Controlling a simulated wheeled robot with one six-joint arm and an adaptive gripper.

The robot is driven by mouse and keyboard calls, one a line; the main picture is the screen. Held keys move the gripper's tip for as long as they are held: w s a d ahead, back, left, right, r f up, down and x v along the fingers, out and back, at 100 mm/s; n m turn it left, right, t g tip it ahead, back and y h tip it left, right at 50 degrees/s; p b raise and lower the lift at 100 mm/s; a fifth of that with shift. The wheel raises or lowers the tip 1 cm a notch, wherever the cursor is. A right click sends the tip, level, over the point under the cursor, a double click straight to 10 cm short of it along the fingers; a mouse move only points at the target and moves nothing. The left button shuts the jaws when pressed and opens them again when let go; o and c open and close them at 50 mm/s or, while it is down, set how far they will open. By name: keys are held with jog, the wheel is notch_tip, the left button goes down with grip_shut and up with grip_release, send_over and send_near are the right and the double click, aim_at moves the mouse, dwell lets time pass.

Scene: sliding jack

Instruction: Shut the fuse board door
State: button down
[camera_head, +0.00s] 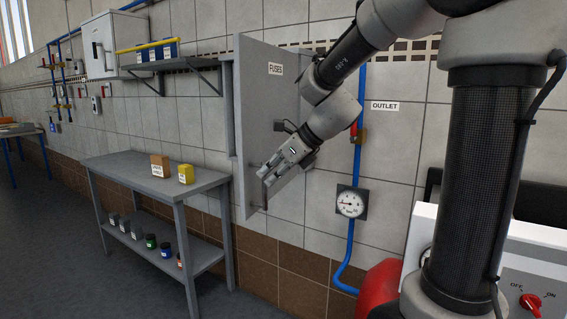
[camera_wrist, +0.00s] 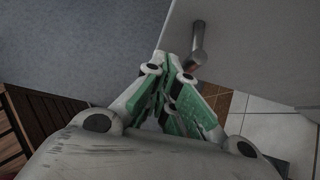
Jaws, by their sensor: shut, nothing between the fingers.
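The fuse board door (camera_head: 262,95) is a tall grey panel with a FUSES label. It stands open, swung out from the tiled wall. My gripper (camera_head: 266,178) is in front of the lower part of the door's face in the head view and hides some of it. In the wrist view the door (camera_wrist: 260,50) fills the upper right, with a metal bar handle (camera_wrist: 197,45) near its edge. My gripper's fingers (camera_wrist: 170,62) are together and empty, just below the handle in that picture. I cannot tell whether they touch the door.
A grey workbench (camera_head: 150,180) with a brown box (camera_head: 160,165) and a yellow box (camera_head: 186,174) stands left of the door. A pressure gauge (camera_head: 350,203) and blue pipe (camera_head: 345,262) are to the right. A wall shelf (camera_head: 190,64) is at upper left.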

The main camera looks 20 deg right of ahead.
aim_at(245, 183)
jog(key=shift+w+a+r, duration=0.15)
jog(key=shift+w+a, duration=1.05)
jog(key=shift+a, duration=0.05)
jog(key=shift+a, duration=0.1)
